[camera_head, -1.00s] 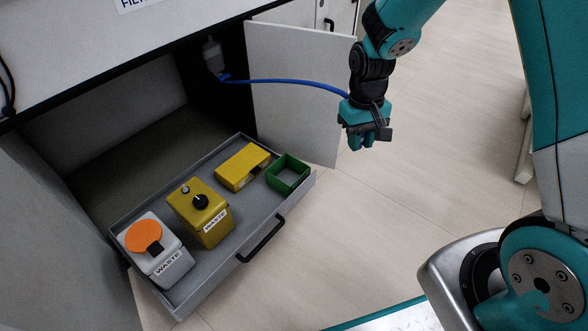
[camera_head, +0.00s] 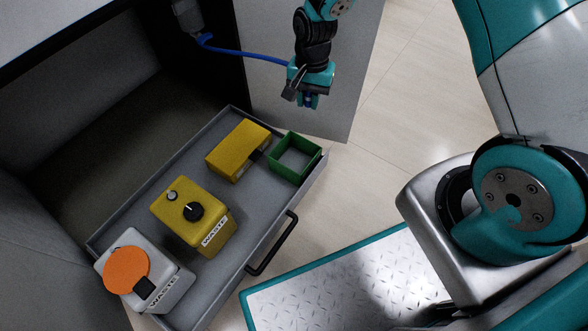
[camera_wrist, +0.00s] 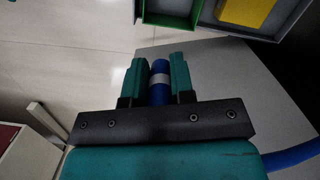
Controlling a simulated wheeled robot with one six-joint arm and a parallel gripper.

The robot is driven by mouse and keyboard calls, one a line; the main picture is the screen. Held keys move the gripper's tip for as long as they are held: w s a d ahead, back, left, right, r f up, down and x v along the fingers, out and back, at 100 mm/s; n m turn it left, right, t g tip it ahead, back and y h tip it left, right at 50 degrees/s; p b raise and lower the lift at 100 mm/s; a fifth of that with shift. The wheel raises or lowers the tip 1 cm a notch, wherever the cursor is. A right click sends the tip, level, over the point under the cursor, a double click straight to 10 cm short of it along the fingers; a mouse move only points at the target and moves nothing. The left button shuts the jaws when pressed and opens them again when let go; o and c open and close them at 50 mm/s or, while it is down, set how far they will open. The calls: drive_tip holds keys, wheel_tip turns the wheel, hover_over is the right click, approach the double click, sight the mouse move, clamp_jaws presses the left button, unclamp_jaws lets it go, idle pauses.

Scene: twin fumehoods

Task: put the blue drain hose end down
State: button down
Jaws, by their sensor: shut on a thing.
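The blue drain hose (camera_head: 245,54) runs from a grey fitting under the hood to my gripper (camera_head: 309,101). In the wrist view, my gripper (camera_wrist: 160,80) is shut on the blue hose end (camera_wrist: 159,90), which has a pale band and sits between the two teal fingers. More of the hose shows at the lower right of the wrist view (camera_wrist: 292,156). My gripper hangs in front of the grey cabinet door, behind and above the green open holder (camera_head: 296,158) at the drawer's far right corner.
The grey drawer (camera_head: 262,212) is pulled out. It holds a white waste container with an orange lid (camera_head: 127,270), a yellow waste container (camera_head: 192,216) and a yellow box (camera_head: 238,150). A cabinet door (camera_head: 345,75) stands open behind. Floor is clear to the right.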

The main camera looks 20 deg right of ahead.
sight(294, 166)
drive_tip(key=a+f+m+b, duration=0.1)
drive_tip(key=f+b, duration=0.3)
drive_tip(key=f, duration=0.4)
drive_tip(key=a+f+m+b, duration=0.1)
drive_tip(key=f+b, duration=0.3)
drive_tip(key=f, duration=0.5)
drive_tip(key=a+f+m+b, duration=0.1)
drive_tip(key=f+b, duration=0.4)
drive_tip(key=f, duration=0.4)
drive_tip(key=shift+w+a+m, duration=0.15)
drive_tip(key=shift+a+m, duration=0.05)
drive_tip(key=shift+m, duration=0.2)
drive_tip(key=shift+f, duration=0.15)
drive_tip(key=c, duration=1)
unclamp_jaws()
